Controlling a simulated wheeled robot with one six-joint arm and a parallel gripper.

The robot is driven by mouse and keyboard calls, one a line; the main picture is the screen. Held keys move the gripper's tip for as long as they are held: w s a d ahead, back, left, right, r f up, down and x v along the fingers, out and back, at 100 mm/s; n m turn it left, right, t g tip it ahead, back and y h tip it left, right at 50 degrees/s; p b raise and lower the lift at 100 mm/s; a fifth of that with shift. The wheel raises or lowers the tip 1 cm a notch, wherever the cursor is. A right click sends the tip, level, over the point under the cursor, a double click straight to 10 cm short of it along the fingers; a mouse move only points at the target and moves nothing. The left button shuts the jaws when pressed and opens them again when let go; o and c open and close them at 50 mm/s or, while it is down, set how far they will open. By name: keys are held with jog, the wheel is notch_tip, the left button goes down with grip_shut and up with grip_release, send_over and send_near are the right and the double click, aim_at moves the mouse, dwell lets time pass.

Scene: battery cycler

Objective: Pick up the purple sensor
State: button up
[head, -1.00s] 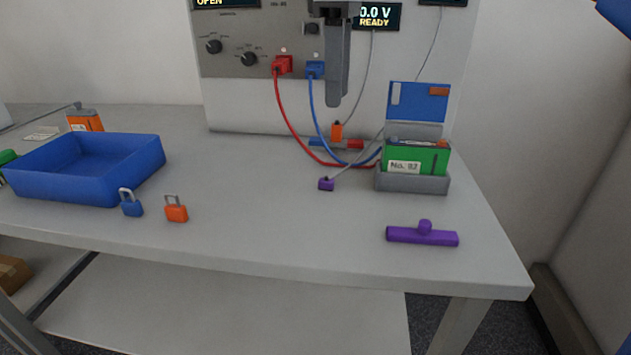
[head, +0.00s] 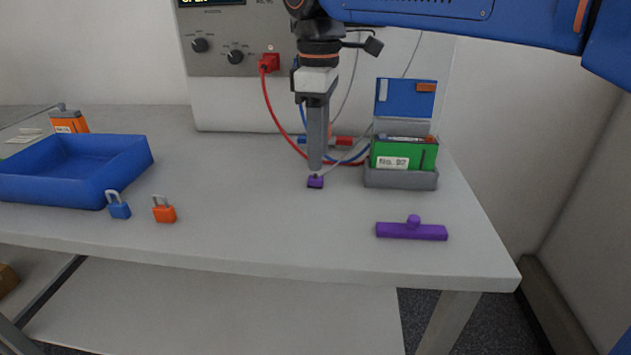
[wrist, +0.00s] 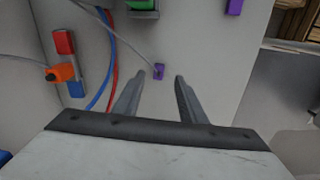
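The purple sensor (head: 315,182) is a small purple block with a thin grey cable, lying on the grey table in front of the battery cycler. It also shows in the wrist view (wrist: 159,71), just beyond the fingertips and roughly between their lines. My gripper (head: 315,168) points down right above the sensor in the head view; whether it touches cannot be told there. In the wrist view my gripper (wrist: 160,76) has its two fingers apart with nothing between them.
A green battery labelled No. (head: 403,152) stands in a grey holder (head: 400,179) right of the sensor. A purple bar with a knob (head: 411,230) lies in front. Red (head: 271,110) and blue cables run behind. A blue tray (head: 120,165) and two padlocks (head: 164,210) are at left.

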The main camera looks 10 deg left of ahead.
aim_at(316, 177)
jog(key=shift+w+a+f, duration=0.1)
jog(key=shift+a+f, duration=0.05)
jog(key=shift+f, duration=1.15)
jog(key=shift+a+f, duration=0.1)
jog(key=shift+f, duration=1.2)
grip_shut()
